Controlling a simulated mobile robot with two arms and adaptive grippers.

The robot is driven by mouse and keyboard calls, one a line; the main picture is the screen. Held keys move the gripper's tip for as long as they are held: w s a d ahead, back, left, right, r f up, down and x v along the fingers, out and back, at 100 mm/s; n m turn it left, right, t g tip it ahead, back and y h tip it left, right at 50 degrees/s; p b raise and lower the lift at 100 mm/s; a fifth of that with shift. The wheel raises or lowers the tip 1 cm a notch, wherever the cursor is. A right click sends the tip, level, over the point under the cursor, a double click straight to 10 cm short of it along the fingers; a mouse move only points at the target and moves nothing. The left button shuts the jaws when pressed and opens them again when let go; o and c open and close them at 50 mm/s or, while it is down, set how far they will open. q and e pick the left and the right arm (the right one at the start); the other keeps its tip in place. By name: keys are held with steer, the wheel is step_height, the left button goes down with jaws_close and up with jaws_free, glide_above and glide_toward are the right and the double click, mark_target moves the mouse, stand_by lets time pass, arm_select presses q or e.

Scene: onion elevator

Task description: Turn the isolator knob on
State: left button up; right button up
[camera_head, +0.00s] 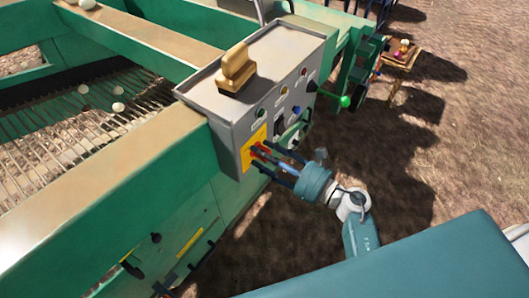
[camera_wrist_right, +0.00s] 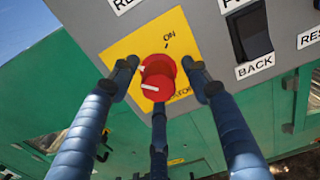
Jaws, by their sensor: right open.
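The red isolator knob (camera_wrist_right: 158,78) sits on a yellow plate (camera_wrist_right: 130,45) on the front of the grey control box (camera_head: 222,100). "ON" is printed above and right of the knob, and a white mark shows on its lower left face. In the head view the knob is small and partly hidden by my fingers. My right gripper (camera_wrist_right: 160,72) is open, with a finger on each side of the knob and a third below it. I cannot tell whether the fingers touch it. In the head view my right gripper (camera_head: 262,158) reaches the yellow plate from the right. My left gripper is not in view.
A black switch (camera_wrist_right: 249,32) labelled "BACK" is right of the yellow plate. More buttons line the box front. A wooden block-like object (camera_head: 236,68) stands on the box. The green machine frame (camera_head: 100,210) lies left and below. Open soil (camera_head: 440,150) is on the right.

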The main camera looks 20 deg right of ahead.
steer(key=c, duration=1.1)
steer(key=shift+f, duration=0.1)
